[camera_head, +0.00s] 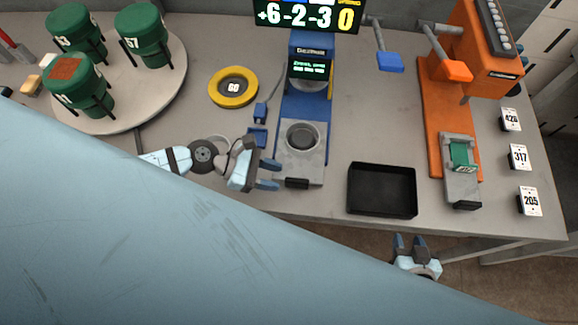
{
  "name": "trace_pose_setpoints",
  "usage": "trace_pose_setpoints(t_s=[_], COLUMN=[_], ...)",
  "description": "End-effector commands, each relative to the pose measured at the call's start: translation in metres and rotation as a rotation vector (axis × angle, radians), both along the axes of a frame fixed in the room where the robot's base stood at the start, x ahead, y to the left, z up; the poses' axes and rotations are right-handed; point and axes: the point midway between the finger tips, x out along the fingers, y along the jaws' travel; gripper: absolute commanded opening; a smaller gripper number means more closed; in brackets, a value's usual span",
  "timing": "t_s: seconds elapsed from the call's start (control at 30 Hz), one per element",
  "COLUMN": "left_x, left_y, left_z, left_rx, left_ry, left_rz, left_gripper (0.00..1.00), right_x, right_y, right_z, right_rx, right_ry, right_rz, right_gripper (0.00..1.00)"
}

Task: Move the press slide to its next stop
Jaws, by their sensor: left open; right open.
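The orange press (432,110) stands at the right of the bench. On its bed sits a grey slide (462,188) with a black front handle, carrying a small green block (460,155). A blue machine (310,110) in the middle also has a grey bed (287,160) with a round cup and a black front handle (297,183). I cannot tell for certain which is the press slide. My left gripper (272,174) is open and empty at the left edge of the blue machine's bed. My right gripper (409,244) is open and empty below the bench's front edge, apart from both machines.
A black tray (382,215) lies between the machines. A yellow ring (233,87) lies left of the blue machine. Several green drums stand on a round turntable (168,85). Numbered tags (519,157) line the right edge. Blue (390,62) and orange (457,71) lever handles overhang the back.

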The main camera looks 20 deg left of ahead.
Motion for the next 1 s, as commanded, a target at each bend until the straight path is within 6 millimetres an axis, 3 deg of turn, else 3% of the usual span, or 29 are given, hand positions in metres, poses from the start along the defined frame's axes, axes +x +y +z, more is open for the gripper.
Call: trace_pose_setpoints(t_s=[0.2, 0.4, 1.0], left_x=[-0.015, -0.021, -0.022], left_y=[0.044, 0.066, 0.071], left_z=[0.015, 0.027, 0.031], left_rx=[0.002, 0.001, -0.001], left_ry=[0.002, 0.002, 0.000], left_rz=[-0.001, -0.001, -0.001], left_gripper=[0.41, 0.41, 0.41], right_x=[0.000, 0.000, 0.001], right_y=[0.003, 0.004, 0.001], right_z=[-0.013, -0.016, -0.016], right_rx=[0.003, 0.004, 0.000], right_ry=[0.004, 0.003, -0.001], right_rz=[0.007, 0.010, 0.006], right_gripper=[0.43, 0.43, 0.43])
